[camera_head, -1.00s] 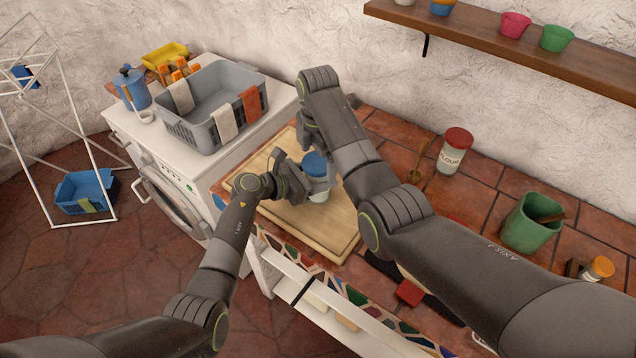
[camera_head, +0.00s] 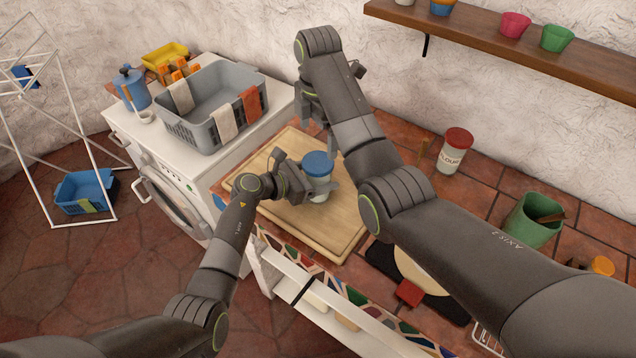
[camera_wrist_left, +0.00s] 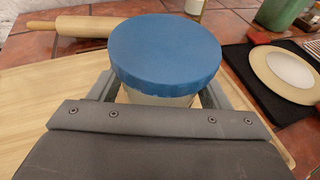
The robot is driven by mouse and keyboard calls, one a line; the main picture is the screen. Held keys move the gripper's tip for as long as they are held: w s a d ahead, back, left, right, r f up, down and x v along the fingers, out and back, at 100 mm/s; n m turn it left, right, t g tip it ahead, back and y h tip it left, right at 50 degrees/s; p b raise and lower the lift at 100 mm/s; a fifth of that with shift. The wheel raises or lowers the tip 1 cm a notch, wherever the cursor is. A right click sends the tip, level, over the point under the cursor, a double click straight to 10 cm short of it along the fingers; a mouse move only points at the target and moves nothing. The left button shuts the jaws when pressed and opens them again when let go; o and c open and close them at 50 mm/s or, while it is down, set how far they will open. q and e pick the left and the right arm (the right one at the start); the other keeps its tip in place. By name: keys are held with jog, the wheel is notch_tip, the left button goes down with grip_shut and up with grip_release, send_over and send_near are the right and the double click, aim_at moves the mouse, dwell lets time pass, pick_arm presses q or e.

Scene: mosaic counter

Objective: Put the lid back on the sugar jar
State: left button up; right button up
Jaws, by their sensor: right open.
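The sugar jar (camera_head: 319,186) is a pale jar standing on the wooden board, with its blue lid (camera_head: 317,164) sitting on top. In the left wrist view the lid (camera_wrist_left: 165,52) looks level and covers the mouth of the jar (camera_wrist_left: 158,98). My left gripper (camera_head: 318,190) has its fingers on both sides of the jar body, below the lid, and is closed around it. My right gripper (camera_head: 316,112) is open, raised above and behind the jar, apart from the lid; its arm hides part of it.
The wooden board (camera_head: 290,225) lies under the jar. A rolling pin (camera_wrist_left: 70,26) lies behind it. To the right are a red-lidded flour jar (camera_head: 455,152), a green pot (camera_head: 530,220) and a plate on a black mat (camera_head: 440,299). A grey basket (camera_head: 205,100) stands on the washing machine.

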pick_arm(q)
jog(key=shift+o, duration=1.1)
jog(key=shift+a, duration=0.1)
pick_arm(e)
jog(key=b, duration=0.4)
send_over(318, 161)
notch_tip(318, 161, down, 4)
jog(key=shift+s+f, duration=0.1)
pick_arm(q)
jog(key=v, duration=1.7)
jog(key=shift+a+r, duration=0.1)
jog(key=shift+r, duration=0.05)
